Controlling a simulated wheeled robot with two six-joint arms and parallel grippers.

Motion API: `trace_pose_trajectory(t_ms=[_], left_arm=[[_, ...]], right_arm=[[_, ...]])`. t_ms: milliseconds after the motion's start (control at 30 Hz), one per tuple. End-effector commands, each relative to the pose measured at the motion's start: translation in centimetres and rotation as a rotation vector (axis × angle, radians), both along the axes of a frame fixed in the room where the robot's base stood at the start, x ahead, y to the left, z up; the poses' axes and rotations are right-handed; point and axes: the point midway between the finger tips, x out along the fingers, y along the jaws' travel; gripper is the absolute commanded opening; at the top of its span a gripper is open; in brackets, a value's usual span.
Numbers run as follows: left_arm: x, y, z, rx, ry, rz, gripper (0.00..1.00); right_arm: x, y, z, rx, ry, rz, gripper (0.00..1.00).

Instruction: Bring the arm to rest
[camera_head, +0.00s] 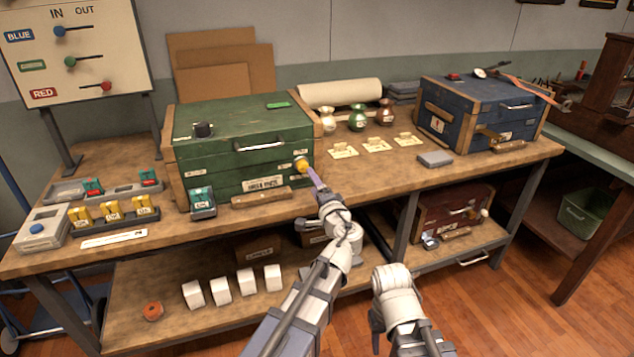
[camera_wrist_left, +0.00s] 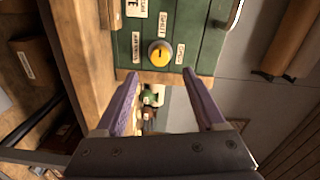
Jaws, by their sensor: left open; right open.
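My left gripper (camera_head: 316,178) is in front of the right end of the green chest (camera_head: 225,157), near a yellow knob (camera_head: 301,164). In the left wrist view, its two purple fingers (camera_wrist_left: 161,74) are spread with nothing between them. The yellow knob (camera_wrist_left: 159,53) is beyond the fingertips on the green chest's side, apart from them. My right arm (camera_head: 397,295) is at the lower middle of the head view, in front of the bench; its fingers do not show.
The bench (camera_head: 340,192) bears the green chest, a blue chest (camera_head: 475,115), three small vases (camera_head: 357,118) and a grey block (camera_head: 435,159). White blocks (camera_head: 220,290) and a red chest (camera_head: 450,215) are on the lower shelf. Open floor (camera_head: 500,310) lies at right.

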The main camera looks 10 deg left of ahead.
Motion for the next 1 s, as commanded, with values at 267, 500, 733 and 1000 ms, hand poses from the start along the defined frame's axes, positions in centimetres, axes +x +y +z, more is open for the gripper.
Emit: trace_pose_trajectory(t_ms=[267,500,733,1000], left_arm=[[-0.2,0.1,0.2,-0.017,0.005,0.009,0.71],[-5.7,1.1,0.2,-0.321,0.16,0.18,0.71],[-15.5,-2.5,-2.3,-0.705,0.519,0.375,0.71],[-25.6,-9.2,-1.9,-0.972,0.932,0.465,0.71]], right_arm=[[0.0,0.0,0.5,0.0,0.0,0.0,0.5],[0.0,0.0,7.0,0.0,0.0,0.0,0.5],[0.0,0.0,14.1,0.0,0.0,-0.001,0.5],[0.0,0.0,19.1,0.0,0.0,-0.001,0.5]])
